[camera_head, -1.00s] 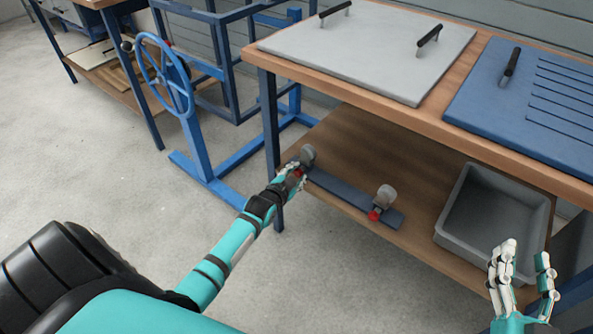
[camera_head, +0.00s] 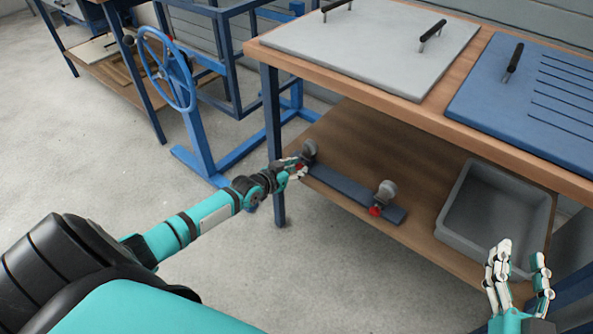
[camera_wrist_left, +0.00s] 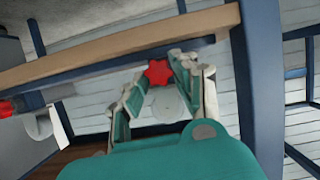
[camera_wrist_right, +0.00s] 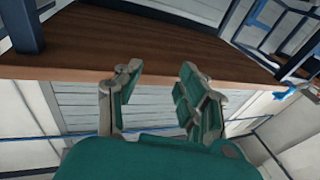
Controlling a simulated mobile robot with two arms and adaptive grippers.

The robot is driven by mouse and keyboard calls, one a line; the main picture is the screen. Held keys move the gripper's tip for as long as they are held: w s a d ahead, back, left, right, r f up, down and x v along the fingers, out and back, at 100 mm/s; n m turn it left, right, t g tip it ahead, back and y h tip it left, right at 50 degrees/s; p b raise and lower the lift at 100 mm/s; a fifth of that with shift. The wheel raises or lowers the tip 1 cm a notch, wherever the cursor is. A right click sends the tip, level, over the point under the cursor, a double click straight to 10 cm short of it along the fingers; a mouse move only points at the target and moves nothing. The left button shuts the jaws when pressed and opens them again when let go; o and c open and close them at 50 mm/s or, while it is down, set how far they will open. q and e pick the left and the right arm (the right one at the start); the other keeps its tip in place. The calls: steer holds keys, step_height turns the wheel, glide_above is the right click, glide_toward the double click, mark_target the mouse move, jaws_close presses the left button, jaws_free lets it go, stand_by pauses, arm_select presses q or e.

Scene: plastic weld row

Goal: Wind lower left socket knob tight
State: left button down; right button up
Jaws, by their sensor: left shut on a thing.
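The lower left socket (camera_head: 310,149) is a grey rounded piece at the left end of a dark blue-grey bar (camera_head: 345,186) on the lower shelf. Its red star-shaped knob (camera_wrist_left: 158,72) shows between my left fingers in the left wrist view. My left gripper (camera_head: 297,170) is shut on this knob, and its fingers hide most of it in the head view. A second grey socket (camera_head: 387,189) with a red knob (camera_head: 375,211) is at the bar's right end. My right gripper (camera_head: 518,262) is open and empty, in front of the shelf at the right.
A grey open bin (camera_head: 447,236) stands on the wooden lower shelf (camera_head: 420,160), right of the bar. A dark blue table leg (camera_head: 273,130) stands close left of my left gripper. A blue handwheel (camera_head: 166,70) on a stand is further left. The benchtop overhangs the shelf.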

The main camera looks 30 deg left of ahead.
steer(key=shift+s+a+r+t, duration=0.1)
steer(key=shift+r+t, duration=0.4)
steer(key=shift+r, duration=0.35)
arm_select(q)
steer(key=c, duration=1.3)
jaws_free()
steer(key=shift+s, duration=0.1)
steer(key=v, duration=1.1)
steer(key=shift+s+a+r, duration=0.2)
steer(key=shift+s+r, duration=0.05)
steer(key=shift+s, duration=0.05)
